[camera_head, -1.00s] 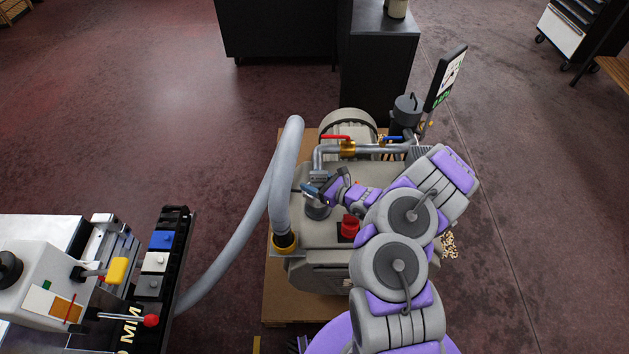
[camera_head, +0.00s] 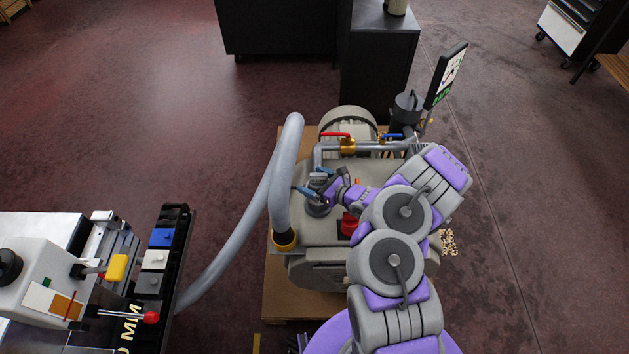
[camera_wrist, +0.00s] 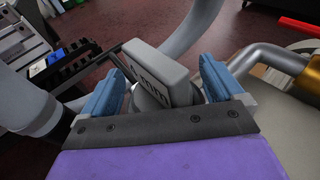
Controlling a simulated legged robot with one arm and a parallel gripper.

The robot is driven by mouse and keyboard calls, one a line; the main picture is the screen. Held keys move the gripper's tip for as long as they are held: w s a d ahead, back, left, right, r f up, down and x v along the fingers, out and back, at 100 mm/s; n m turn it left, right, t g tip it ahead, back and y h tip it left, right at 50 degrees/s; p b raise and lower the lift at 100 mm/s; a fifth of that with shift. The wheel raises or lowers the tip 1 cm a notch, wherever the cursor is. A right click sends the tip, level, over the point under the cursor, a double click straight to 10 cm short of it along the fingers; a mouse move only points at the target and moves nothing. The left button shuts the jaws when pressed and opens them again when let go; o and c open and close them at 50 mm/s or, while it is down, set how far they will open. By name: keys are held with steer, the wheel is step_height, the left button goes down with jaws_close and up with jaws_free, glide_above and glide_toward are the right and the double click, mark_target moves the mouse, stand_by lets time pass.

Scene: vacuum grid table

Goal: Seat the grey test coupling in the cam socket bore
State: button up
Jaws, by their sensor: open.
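The grey test coupling (camera_wrist: 160,72), a block with "mm" lettering on its side, shows in the wrist view between my spread fingers. Its lower end meets a round grey collar, the cam socket (camera_wrist: 146,101); how deep it sits in the bore is hidden. My gripper (camera_wrist: 160,86) is open, one blue finger on either side of the coupling, with visible gaps. In the head view, my gripper (camera_head: 316,184) is over the cam socket (camera_head: 318,209) on top of the pump housing; the coupling is too small to make out clearly there.
A thick grey hose (camera_head: 281,185) rises left of the gripper. A pipe with red (camera_head: 336,134) and blue valve handles runs behind. A red knob (camera_head: 349,224) is close to my arm. A black rack (camera_head: 170,260) with coloured blocks stands at left.

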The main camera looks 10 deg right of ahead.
steer(key=shift+s+d, duration=0.1)
steer(key=p+v, duration=0.6)
steer(key=v, duration=1.1)
steer(key=shift+f, duration=0.1)
